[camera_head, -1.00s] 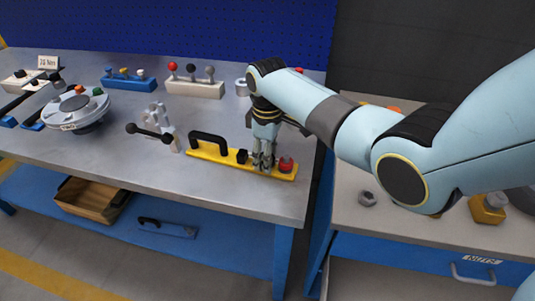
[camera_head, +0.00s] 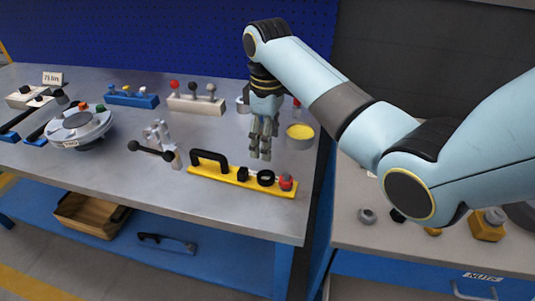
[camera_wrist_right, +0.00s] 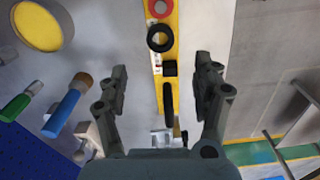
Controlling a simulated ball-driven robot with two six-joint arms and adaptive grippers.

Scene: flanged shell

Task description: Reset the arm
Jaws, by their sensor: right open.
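My right arm reaches in from the right in the head view. Its right gripper (camera_head: 262,150) hangs fingers-down above the steel workbench (camera_head: 130,185), behind the yellow bar tool (camera_head: 228,178). The yellow bar carries a black handle, a black block, a black ring and a red knob. In the right wrist view the gripper (camera_wrist_right: 160,85) is open and empty, its fingers on either side of the black handle (camera_wrist_right: 168,100) as seen from above, with a gap below. My left gripper is not in view.
A flanged shell (camera_head: 80,127) stands at the left. A yellow-topped can (camera_head: 300,135) is right of my gripper. Racks with coloured knobs (camera_head: 197,104) line the back. A second bench with nuts (camera_head: 367,215) is at the right. The bench front is clear.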

